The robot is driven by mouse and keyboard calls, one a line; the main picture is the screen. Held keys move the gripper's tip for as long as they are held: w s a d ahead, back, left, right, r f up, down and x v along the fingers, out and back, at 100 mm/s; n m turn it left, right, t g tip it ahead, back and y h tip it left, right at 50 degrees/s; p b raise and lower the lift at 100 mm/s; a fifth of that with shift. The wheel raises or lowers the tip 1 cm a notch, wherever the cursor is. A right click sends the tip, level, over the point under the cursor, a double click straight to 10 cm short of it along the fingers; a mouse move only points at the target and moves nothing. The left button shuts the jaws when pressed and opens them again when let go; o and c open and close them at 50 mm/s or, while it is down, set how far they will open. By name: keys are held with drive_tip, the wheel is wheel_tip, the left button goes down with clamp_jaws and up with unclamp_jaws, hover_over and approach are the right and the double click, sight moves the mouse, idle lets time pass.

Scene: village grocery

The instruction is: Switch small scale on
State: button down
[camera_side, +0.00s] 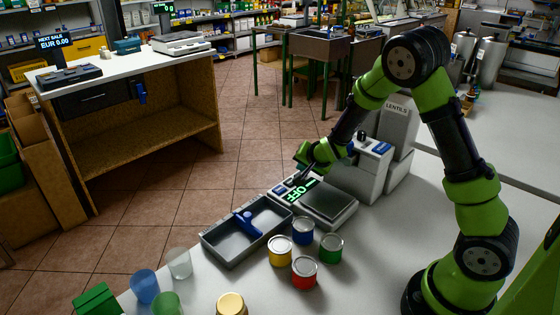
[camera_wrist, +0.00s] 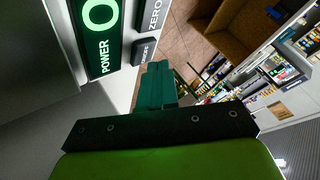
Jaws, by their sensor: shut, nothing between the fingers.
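The small scale (camera_side: 328,199) stands on the white counter, with a square metal pan and a green-lit panel (camera_side: 301,190) that appears to read OFF. In the wrist view a green-lit panel (camera_wrist: 100,30) shows a large round sign and the word POWER. Beside it are a dark ZERO key (camera_wrist: 153,15) and a smaller dark key (camera_wrist: 144,50) whose label I cannot read. My gripper (camera_side: 291,181) is shut and empty over the panel end of the scale. Its green fingers (camera_wrist: 157,85) end close to the smaller key; I cannot tell whether they touch anything.
A grey divided tray (camera_side: 237,255) with a blue scoop (camera_side: 247,224) lies left of the scale. Yellow (camera_side: 280,252), blue (camera_side: 302,232), red (camera_side: 304,273) and green (camera_side: 330,249) tins stand in front. A grey dispenser (camera_side: 357,172) and a LENTILS bin (camera_side: 398,125) stand behind.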

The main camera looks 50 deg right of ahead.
drive_tip(key=shift+f, duration=0.1)
drive_tip(key=shift+f, duration=0.45)
idle(0.5)
drive_tip(key=shift+r, duration=0.55)
wheel_tip(320, 180, up, 6)
idle(0.7)
